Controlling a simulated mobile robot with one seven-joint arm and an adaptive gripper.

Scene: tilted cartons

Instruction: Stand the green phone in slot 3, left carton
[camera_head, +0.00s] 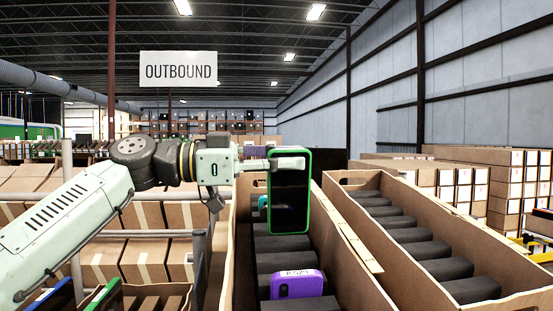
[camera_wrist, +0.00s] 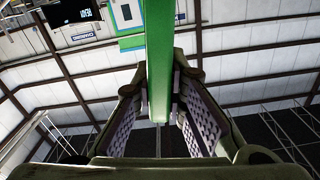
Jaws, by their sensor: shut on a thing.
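The green phone (camera_head: 290,190), with a green edge and dark screen, is held upright in my gripper (camera_head: 288,163) above the left carton (camera_head: 354,278). In the wrist view my gripper (camera_wrist: 160,110) has both pads against the phone's green edge (camera_wrist: 160,60). The left carton has a row of dark dividers (camera_head: 280,243) forming slots. A purple phone (camera_head: 297,284) stands in a near slot. A teal item (camera_head: 263,202) shows farther back, partly hidden behind the green phone. Slot numbers are not readable, and the slots behind the phone are hidden.
The right carton (camera_head: 372,239) has dark dividers and no phones visible. A small carton (camera_head: 150,290) with a green item and a blue item is at the lower left. Grey rails (camera_head: 75,235) stand beside it. Stacked boxes (camera_head: 470,180) are at the right.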

